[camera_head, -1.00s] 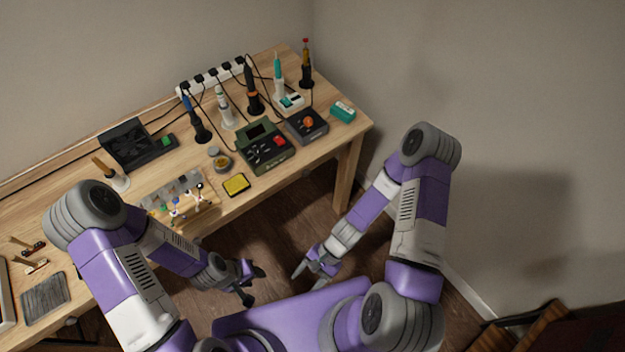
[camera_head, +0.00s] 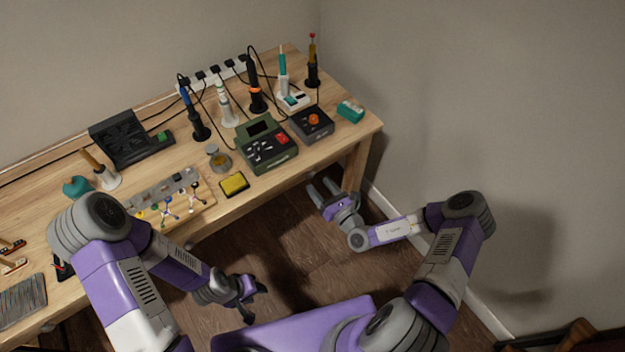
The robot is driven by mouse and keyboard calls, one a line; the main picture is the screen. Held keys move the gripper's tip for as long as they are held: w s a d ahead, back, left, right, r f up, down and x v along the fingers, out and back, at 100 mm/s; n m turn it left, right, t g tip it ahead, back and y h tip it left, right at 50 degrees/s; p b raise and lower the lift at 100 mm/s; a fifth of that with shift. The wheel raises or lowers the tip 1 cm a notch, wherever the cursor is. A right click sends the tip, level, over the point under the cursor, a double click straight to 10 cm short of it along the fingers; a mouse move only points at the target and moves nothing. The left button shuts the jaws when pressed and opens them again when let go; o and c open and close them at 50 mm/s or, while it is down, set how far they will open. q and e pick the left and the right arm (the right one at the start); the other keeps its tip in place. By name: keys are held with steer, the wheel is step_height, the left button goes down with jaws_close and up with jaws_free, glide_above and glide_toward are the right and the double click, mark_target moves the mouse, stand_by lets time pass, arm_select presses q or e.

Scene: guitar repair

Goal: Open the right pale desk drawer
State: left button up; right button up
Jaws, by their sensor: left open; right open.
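The pale wooden desk (camera_head: 262,192) runs diagonally across the left half of the head view. Its front face is steeply foreshortened below the top's edge, so I cannot make out the right drawer's outline or clearly see a handle. My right gripper (camera_head: 320,188) is open and empty. Its fingers point up-left toward the desk's front edge near the right end, and I see no contact. My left gripper (camera_head: 255,303) is open and empty, low over the floor in front of the desk.
On the desk stand a green device (camera_head: 266,146), a dark box with an orange knob (camera_head: 312,123), a yellow sponge (camera_head: 234,184), several soldering irons and a fan unit (camera_head: 125,138). A wall (camera_head: 500,110) closes the right side. Dark floor (camera_head: 290,250) lies open before the desk.

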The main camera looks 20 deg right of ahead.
mark_target(311, 177)
steer(key=b+x, duration=0.1)
steer(key=x, duration=0.3)
steer(key=shift+w+a, duration=0.2)
steer(key=shift+w, duration=0.15)
jaws_close()
